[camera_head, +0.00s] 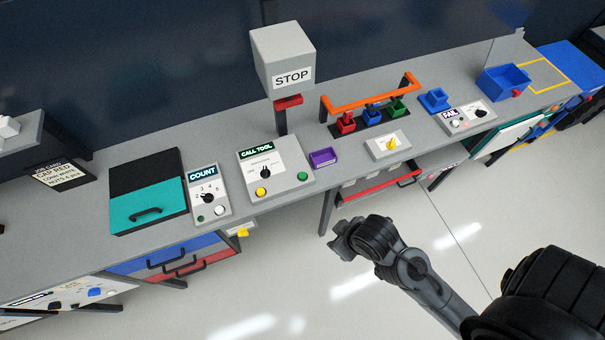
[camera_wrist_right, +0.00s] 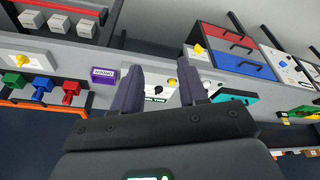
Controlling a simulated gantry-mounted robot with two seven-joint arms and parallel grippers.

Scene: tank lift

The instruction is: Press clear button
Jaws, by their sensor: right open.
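No label reading "clear" is legible. The CALL TOOL panel (camera_head: 275,168) has a black knob, a yellow button (camera_head: 261,192) and a green button (camera_head: 303,177). Left of it, the COUNT panel (camera_head: 209,185) has a black knob, a white button (camera_head: 220,210) and a small green one. The FAIL panel (camera_head: 465,115) with a knob and white button is farther right. My right gripper (camera_head: 345,238) is in front of the bench, apart from all panels. In the wrist view it is open and empty (camera_wrist_right: 158,80), with the upside-down CALL TOOL panel (camera_wrist_right: 165,92) partly hidden beyond its fingers. My left gripper is not seen.
A STOP box (camera_head: 283,58) stands on a post behind the panels. A teal-front box (camera_head: 148,205) stands left. Open floor lies in front.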

